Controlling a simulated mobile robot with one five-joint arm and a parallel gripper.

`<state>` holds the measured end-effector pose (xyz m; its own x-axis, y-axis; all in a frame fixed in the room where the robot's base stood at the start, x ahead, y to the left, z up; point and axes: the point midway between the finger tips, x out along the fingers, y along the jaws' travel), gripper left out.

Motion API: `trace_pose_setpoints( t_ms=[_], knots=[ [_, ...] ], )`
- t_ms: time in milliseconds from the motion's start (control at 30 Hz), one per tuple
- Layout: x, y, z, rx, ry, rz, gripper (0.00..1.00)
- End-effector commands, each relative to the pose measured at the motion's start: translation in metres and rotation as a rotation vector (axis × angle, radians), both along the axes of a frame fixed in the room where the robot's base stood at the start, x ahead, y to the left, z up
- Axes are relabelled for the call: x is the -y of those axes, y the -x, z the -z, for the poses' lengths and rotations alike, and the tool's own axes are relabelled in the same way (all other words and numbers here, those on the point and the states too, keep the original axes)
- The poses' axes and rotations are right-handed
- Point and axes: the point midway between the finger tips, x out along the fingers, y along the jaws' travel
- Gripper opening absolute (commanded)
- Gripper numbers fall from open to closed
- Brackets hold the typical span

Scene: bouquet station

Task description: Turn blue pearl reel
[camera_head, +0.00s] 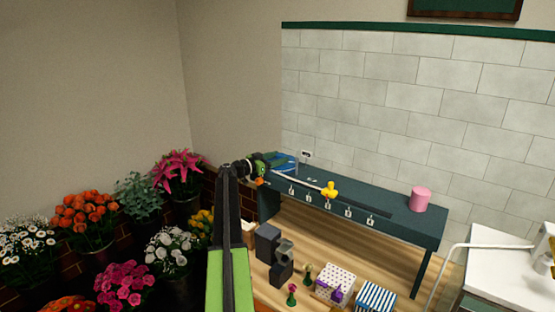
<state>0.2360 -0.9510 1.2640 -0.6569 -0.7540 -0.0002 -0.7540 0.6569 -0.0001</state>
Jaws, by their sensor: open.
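A blue reel (287,158) sits at the far left end of a dark teal shelf (400,220). A white strand (302,181) curves along the shelf from near the reel toward a yellow object (330,189). My gripper (272,162) is open at the reel's left side, at shelf-top height. My arm and gripper hide part of the reel. I cannot tell whether the fingers touch it.
A pink cylinder (421,199) stands on the shelf's right part. Small white tags hang along its front edge. Below, a dotted box (336,283), a striped box (376,297) and dark blocks (268,243) stand on the wooden counter. Potted flowers (85,218) fill the left.

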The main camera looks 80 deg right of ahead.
Motion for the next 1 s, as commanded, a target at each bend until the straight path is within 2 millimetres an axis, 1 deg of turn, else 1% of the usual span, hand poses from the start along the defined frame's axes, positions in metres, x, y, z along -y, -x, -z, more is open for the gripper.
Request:
trace_pose_setpoints(
  t_ms=[33,67,467,1000],
  knots=[
    [-0.0001,-0.0001,0.0000,0.000,0.000,0.000,0.56],
    [-0.0002,-0.0001,0.0000,0.000,0.000,0.000,0.52],
    [-0.0003,-0.0001,0.0001,0.000,0.000,0.001,0.00],
    [-0.0032,-0.0019,0.0003,0.001,-0.001,0.016,0.00]
  ],
)
